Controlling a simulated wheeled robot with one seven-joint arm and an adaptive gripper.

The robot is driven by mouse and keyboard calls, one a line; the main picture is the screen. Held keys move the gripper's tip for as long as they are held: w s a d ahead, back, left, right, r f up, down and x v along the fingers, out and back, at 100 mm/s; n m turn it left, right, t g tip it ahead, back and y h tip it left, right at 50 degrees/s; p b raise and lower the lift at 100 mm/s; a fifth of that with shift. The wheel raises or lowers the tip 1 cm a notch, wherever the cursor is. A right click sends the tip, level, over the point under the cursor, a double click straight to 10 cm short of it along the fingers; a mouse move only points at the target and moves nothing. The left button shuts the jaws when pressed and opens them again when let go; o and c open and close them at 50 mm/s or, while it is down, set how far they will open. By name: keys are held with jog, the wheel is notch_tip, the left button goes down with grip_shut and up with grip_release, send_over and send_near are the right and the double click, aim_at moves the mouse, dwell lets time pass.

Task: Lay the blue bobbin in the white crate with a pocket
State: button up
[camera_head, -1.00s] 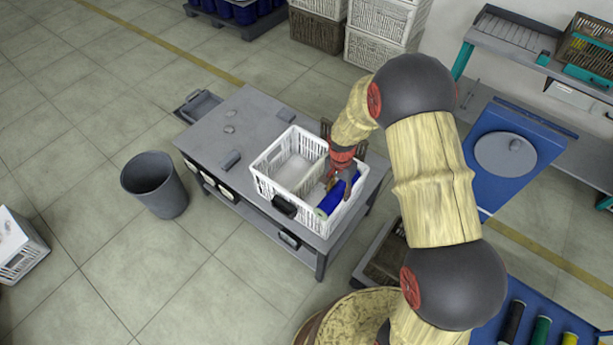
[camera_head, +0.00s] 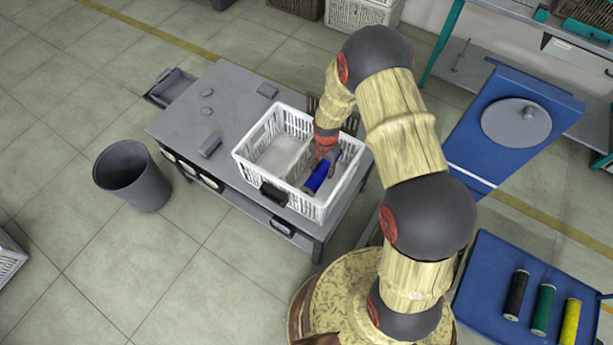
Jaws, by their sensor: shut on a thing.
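Whether the bobbin touches the crate floor I cannot tell.
The grey table (camera_head: 190,122) holds a few small grey items left of the crate. A grey bin (camera_head: 133,176) stands on the floor at left. A blue tray (camera_head: 486,302) at lower right holds black, green and yellow bobbins. A dark crate stands behind the white one.

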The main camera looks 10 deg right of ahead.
notch_tip(320, 180, down, 9)
jog(key=shift+f+b, duration=0.2)
jog(key=shift+b, duration=1)
jog(key=shift+f, duration=0.1)
jog(key=shift+f, duration=0.15)
jog(key=o, duration=1.4)
jog(key=shift+c, duration=0.2)
jog(key=shift+r, duration=0.2)
